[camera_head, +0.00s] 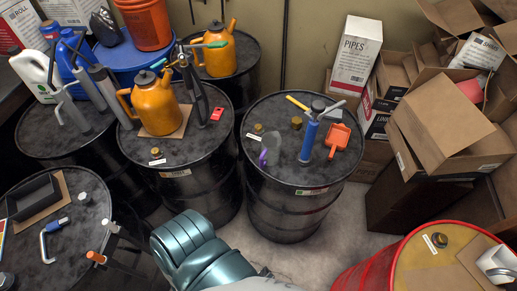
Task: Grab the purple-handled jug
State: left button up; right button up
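A clear jug with a purple handle (264,157) stands on the black drum (300,208) at the centre. It is at the left side of the drum's top, and its handle faces left and toward the front. Its see-through body is hard to make out against the dark lid. Neither of my grippers can be made out in the head view. A large teal ribbed arm link, which looks like mine, rises from the bottom edge, in front of and left of this drum. Nothing is seen touching the jug.
A blue-handled tool (309,137) and an orange dustpan-like item (338,139) share the jug's drum. An orange oil can (156,105) stands on the drum to the left. Cardboard boxes (446,122) pile up at right. A red-and-yellow drum (432,262) is at lower right.

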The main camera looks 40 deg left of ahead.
aim_at(270, 141)
jog(key=u, duration=1.4)
